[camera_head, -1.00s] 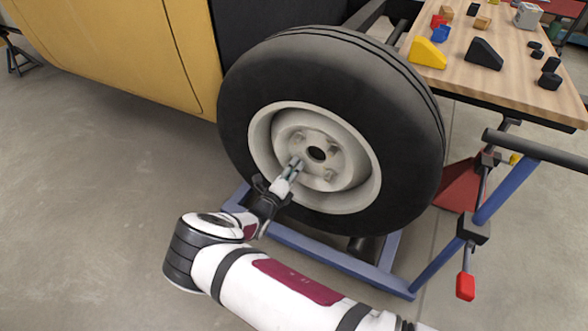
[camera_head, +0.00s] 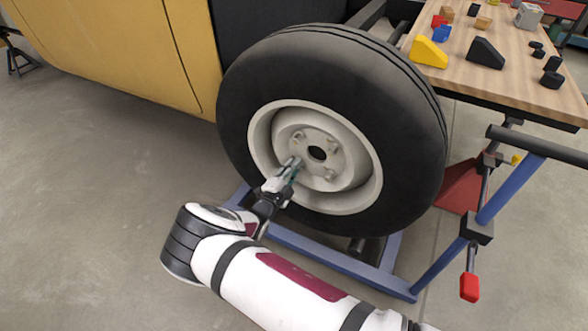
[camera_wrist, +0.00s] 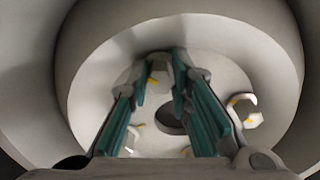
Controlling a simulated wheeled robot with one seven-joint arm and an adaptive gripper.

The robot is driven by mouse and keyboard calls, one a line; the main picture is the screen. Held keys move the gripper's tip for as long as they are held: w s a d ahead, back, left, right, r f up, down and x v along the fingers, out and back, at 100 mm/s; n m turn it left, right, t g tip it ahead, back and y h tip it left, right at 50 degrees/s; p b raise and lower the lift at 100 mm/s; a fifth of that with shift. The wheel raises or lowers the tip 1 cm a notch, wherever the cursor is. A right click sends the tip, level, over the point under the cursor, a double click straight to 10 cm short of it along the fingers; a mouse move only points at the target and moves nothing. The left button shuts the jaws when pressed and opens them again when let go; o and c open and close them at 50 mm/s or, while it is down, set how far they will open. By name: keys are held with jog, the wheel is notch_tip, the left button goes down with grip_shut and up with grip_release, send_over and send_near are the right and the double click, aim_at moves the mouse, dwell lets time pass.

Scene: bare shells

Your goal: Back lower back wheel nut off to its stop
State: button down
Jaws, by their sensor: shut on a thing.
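The car wheel (camera_head: 255,95) has a black tyre and a pale rim with a hub, a dark centre hole and several wheel nuts. My gripper (camera_head: 295,164) reaches the hub's lower left in the head view. It covers the lower back wheel nut there. In the wrist view my gripper (camera_wrist: 164,66) has its teal-padded fingers around a grey hex wheel nut (camera_wrist: 159,78), which sits between the tips. Its thread and stop cannot be seen. Another nut with a yellow mark (camera_wrist: 245,109) is on the right.
A yellow body panel (camera_head: 125,50) is left of the wheel. A blue stand (camera_head: 335,258) runs below it, and a blue post with a red-ended handle (camera_head: 469,287) stands at right. A wooden bench (camera_head: 510,75) with blocks is at upper right.

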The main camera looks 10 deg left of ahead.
jog(key=shift+f+n, duration=0.1)
jog(key=shift+n, duration=0.6)
jog(key=c, duration=1.5)
grip_release()
jog(key=shift+o, duration=0.2)
jog(key=v, duration=1.2)
